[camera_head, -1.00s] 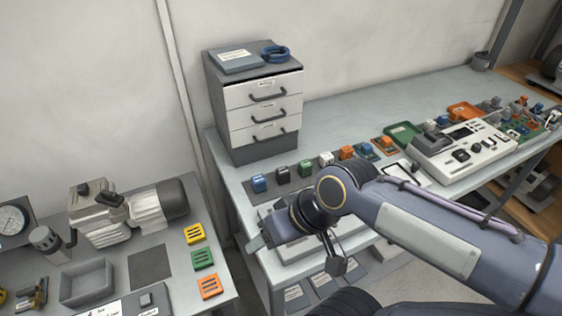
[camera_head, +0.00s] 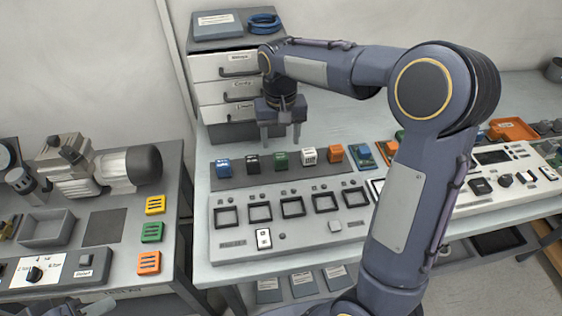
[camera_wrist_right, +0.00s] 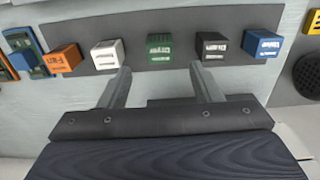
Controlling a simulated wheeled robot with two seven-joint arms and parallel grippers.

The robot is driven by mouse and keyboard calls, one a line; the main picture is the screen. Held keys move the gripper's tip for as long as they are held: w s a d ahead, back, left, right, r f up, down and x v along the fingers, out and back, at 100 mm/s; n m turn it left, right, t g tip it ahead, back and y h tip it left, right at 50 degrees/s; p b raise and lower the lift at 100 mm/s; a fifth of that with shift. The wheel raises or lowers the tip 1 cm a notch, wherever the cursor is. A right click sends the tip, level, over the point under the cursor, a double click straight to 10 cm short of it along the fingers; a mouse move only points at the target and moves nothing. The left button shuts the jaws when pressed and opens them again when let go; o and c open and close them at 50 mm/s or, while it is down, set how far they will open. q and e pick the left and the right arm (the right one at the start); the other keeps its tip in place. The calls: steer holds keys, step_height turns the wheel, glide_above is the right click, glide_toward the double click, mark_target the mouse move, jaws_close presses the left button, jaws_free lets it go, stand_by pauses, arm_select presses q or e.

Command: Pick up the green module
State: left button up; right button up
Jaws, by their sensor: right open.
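The green module (camera_head: 281,160) stands in a row on a dark strip, between the black module (camera_head: 252,163) and the white module (camera_head: 309,156). It also shows in the right wrist view (camera_wrist_right: 159,48), near the middle and beyond my fingertips. My right gripper (camera_head: 281,143) is open and empty, above and behind the row in the head view. In the right wrist view its two fingers (camera_wrist_right: 162,70) point towards the row, with the green module between their lines and apart from them. My left gripper is not clearly in view.
A blue module (camera_head: 222,168) and an orange module (camera_head: 335,153) stand at the row's ends. A panel with several square frames (camera_head: 330,223) lies in front. The drawer unit (camera_head: 214,96) stands close behind my right gripper. A green block (camera_head: 152,232) lies on the left table.

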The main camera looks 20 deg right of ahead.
mark_target(281, 156)
step_height(281, 156, down, 6)
steer(key=shift+s+r, duration=0.1)
steer(key=shift+r, duration=0.1)
steer(key=c, duration=1.1)
steer(key=shift+r, duration=0.15)
